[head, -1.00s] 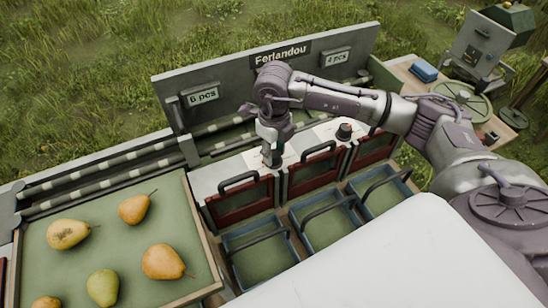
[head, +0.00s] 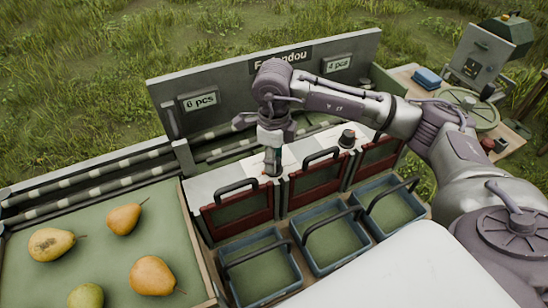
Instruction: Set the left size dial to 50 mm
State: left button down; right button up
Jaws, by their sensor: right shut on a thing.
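My right gripper (head: 272,163) points straight down at the white panel behind the red-framed gates, its fingers closed on the left size dial. The dial is almost wholly hidden by the fingers, so its pointer and setting cannot be read. A second dial (head: 347,138), a black knob, stands free on the panel to the right. My left gripper is not in view.
Three red-framed gates with black handles (head: 237,186) stand in front of the panel. Blue crates (head: 262,268) with black handles sit before them. A green tray (head: 85,245) with several pears is at left. A grey board (head: 220,85) rises behind.

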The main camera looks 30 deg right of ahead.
jog(key=o, duration=1.1)
jog(key=shift+o, duration=0.2)
jog(key=shift+r, duration=0.1)
notch_tip(320, 180, up, 12)
